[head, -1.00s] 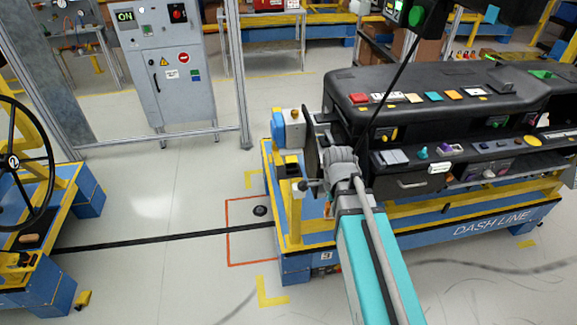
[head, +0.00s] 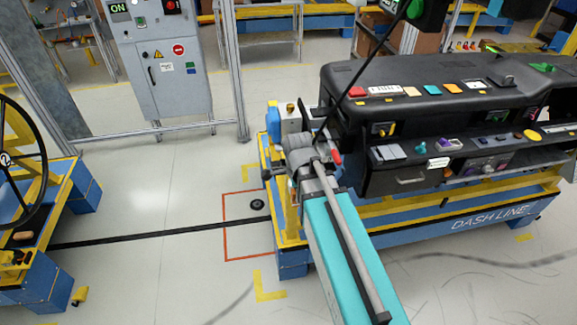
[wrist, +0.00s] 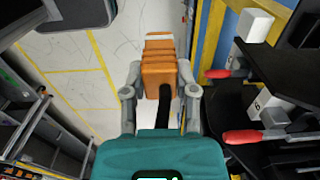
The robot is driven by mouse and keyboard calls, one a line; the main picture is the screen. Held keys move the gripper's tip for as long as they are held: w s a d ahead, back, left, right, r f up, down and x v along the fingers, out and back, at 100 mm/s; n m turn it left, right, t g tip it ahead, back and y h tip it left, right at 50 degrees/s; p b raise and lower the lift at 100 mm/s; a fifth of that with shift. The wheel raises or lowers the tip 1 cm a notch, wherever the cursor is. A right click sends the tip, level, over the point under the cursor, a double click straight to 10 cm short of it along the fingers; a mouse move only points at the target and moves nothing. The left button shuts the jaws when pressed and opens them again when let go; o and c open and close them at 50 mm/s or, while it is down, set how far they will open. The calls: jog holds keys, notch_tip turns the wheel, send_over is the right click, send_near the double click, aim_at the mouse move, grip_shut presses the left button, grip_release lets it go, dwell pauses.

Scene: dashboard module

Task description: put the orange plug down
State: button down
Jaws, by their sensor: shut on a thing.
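The orange plug (wrist: 158,72) shows in the wrist view, a ribbed block with a dark cable or strap running from it toward me. My gripper (wrist: 160,82) has a grey finger on each side of it and is shut on it. Pale floor with yellow lines shows beyond and to the left of the plug. In the head view my arm hides the fingertips and the plug; the wrist is at the left end of the black dashboard (head: 440,75).
The blue and yellow cart (head: 480,222) carries the dashboard. Red-handled clamps (wrist: 240,136) and white blocks (wrist: 255,25) are close on the right in the wrist view. Open floor (head: 150,205) lies left of the cart, with an orange outlined square (head: 224,225) around a black disc (head: 257,204).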

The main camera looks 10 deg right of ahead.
jog(key=w+d+r+p, duration=0.4)
jog(key=w+r+p, duration=0.2)
jog(key=w, duration=0.5)
jog(key=shift+d, duration=0.35)
jog(key=w+a+f+b, duration=0.1)
jog(key=w+f+b, duration=0.1)
jog(key=w, duration=0.2)
jog(key=w+a+f+b, duration=0.1)
jog(key=w+f+b, duration=0.2)
jog(key=w+a+f+b, duration=0.1)
jog(key=w+f+b, duration=0.1)
jog(key=w, duration=0.2)
jog(key=shift+w+f+b, duration=0.3)
jog(key=shift+f+b, duration=0.05)
jog(key=shift+w+a+f+b, duration=0.1)
jog(key=shift+w+f+b, duration=0.5)
